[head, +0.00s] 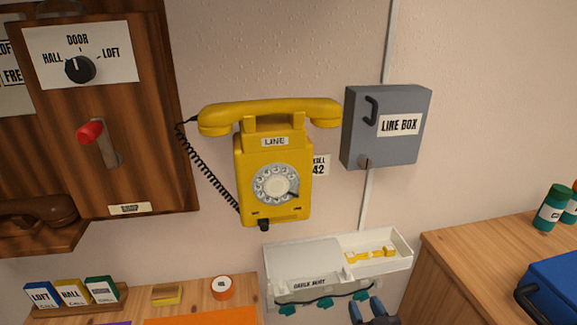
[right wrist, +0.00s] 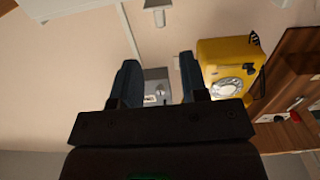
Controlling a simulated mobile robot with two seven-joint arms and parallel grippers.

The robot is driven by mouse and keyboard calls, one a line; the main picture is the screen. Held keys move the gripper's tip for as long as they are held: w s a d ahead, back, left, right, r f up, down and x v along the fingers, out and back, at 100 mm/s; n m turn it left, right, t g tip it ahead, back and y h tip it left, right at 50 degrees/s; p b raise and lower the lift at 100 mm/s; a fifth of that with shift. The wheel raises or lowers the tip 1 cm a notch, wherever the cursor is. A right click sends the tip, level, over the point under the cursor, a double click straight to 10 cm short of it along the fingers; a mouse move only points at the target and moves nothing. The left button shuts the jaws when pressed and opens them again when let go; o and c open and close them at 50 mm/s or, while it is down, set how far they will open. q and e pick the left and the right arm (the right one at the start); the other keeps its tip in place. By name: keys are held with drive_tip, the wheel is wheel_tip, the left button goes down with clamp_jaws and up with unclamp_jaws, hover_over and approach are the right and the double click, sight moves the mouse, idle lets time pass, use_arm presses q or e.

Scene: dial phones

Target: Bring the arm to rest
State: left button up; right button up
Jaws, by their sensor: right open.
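My right gripper (head: 372,311) shows at the bottom edge of the head view, in front of and below the white tray. In the right wrist view its two dark blue fingers (right wrist: 158,82) stand apart with nothing held between them. The rest of the right arm is out of the head view. My left gripper is not in either view. The yellow wall phone (head: 272,160) hangs on the wall with its handset across the top. It also shows in the right wrist view (right wrist: 228,60), to the right of the fingers.
The white tray (head: 405,250), with a yellow piece (head: 370,255) in it, is close to the right gripper. A grey line box (head: 385,125) is on the wall. A wooden cabinet (head: 470,245) with a blue case (head: 555,290) stands at the right. A wooden panel (head: 150,120) is at the left.

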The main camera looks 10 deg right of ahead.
drive_tip(key=s+d+f+g, duration=0.3)
drive_tip(key=s+f, duration=0.2)
drive_tip(key=s, duration=0.4)
drive_tip(key=s+d+f+g+h, duration=0.1)
drive_tip(key=s+d+f+g, duration=0.2)
drive_tip(key=s+f, duration=0.3)
drive_tip(key=s+g, duration=0.1)
drive_tip(key=s, duration=0.2)
drive_tip(key=shift+s+d+f, duration=0.15)
drive_tip(key=shift+s+f, duration=0.1)
drive_tip(key=shift+f, duration=0.05)
